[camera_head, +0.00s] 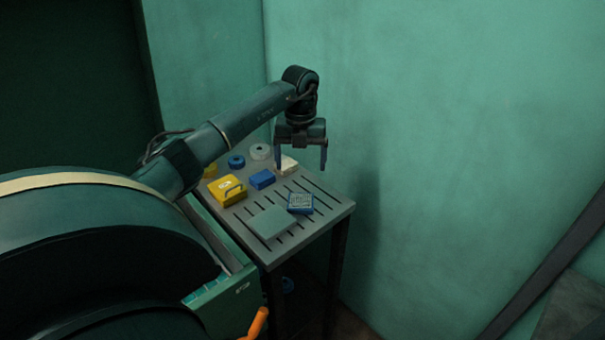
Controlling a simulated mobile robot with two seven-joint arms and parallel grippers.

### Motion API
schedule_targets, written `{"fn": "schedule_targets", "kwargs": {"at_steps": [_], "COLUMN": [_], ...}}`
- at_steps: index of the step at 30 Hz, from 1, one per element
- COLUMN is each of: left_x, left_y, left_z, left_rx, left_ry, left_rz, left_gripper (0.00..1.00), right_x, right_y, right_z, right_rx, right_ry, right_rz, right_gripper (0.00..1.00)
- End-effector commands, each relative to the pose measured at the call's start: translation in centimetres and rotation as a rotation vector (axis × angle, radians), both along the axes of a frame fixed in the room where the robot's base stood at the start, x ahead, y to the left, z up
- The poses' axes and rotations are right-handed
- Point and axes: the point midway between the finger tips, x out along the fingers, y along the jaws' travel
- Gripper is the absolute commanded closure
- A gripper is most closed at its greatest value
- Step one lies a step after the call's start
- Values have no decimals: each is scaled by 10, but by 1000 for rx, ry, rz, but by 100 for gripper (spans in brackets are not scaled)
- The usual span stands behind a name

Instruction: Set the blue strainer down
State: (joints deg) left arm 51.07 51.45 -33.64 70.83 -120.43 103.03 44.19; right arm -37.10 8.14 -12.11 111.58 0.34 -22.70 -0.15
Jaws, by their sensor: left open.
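The blue strainer (300,203), a small blue square frame with a pale grid in it, lies on the slotted grey table near its right edge. It appears to rest partly against or over the corner of a flat grey-green plate; I cannot tell which. My left gripper (301,167) is open, its two fingers pointing down above the back right of the table. It is apart from the strainer, farther back. A cream block (288,166) shows between the fingers, near the left one; I cannot tell if they touch. My right gripper is not in view.
The slotted table (325,208) also holds a yellow box (228,190), a blue block (262,179), a blue ring (236,161), a grey ring (260,151) and the grey-green plate (272,222). Green walls (450,120) stand close behind and right.

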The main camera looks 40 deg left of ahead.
Motion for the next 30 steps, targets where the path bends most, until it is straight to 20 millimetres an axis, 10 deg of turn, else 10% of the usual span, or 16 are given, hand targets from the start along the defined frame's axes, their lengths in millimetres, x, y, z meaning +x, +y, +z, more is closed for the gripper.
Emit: {"fn": "schedule_targets", "kwargs": {"at_steps": [8, 11, 18, 24, 30], "left_x": [4, 8, -14, -40, -64], "left_y": [-26, -77, -266, -348, -333], "left_z": [-13, -41, -87, -69, -95], "left_rx": [-72, -222, -885, -1398, -1560], "left_ry": [-23, -78, -331, -563, -646], "left_rz": [-58, -152, -245, 147, 887], "left_gripper": [15, 15, 15, 15, 15], "right_x": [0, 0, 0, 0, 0], "right_y": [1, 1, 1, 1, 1], "right_z": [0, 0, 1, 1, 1], "right_rx": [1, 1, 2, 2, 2], "right_ry": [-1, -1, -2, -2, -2], "right_rz": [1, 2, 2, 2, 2], "right_gripper": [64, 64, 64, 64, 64]}}
